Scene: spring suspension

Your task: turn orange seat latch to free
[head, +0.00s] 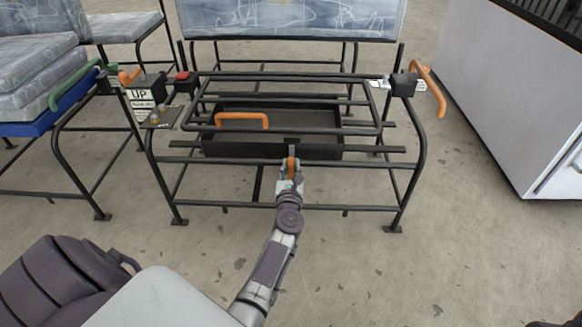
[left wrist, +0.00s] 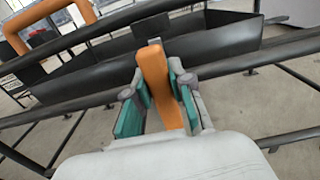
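The orange seat latch (head: 291,164) is a short upright bar at the front middle of the black seat frame, just below the dark tray's front edge. My left gripper (head: 290,184) is at it from the front. In the left wrist view, the orange latch (left wrist: 158,82) stands between the two teal-padded fingers (left wrist: 160,108). The fingers are spread around it, and a narrow gap shows between the left pad and the latch. Contact on the right pad is hard to tell. The latch's lower end is partly hidden by the gripper. My right gripper is not in view.
The black tubular seat frame (head: 400,170) surrounds the dark tray (head: 270,148), which carries an orange handle (head: 241,116). Another orange lever (head: 430,88) is at the right armrest. An "UP" sign (head: 139,94) and red button (head: 182,75) are at left. A white cabinet (head: 495,100) stands right.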

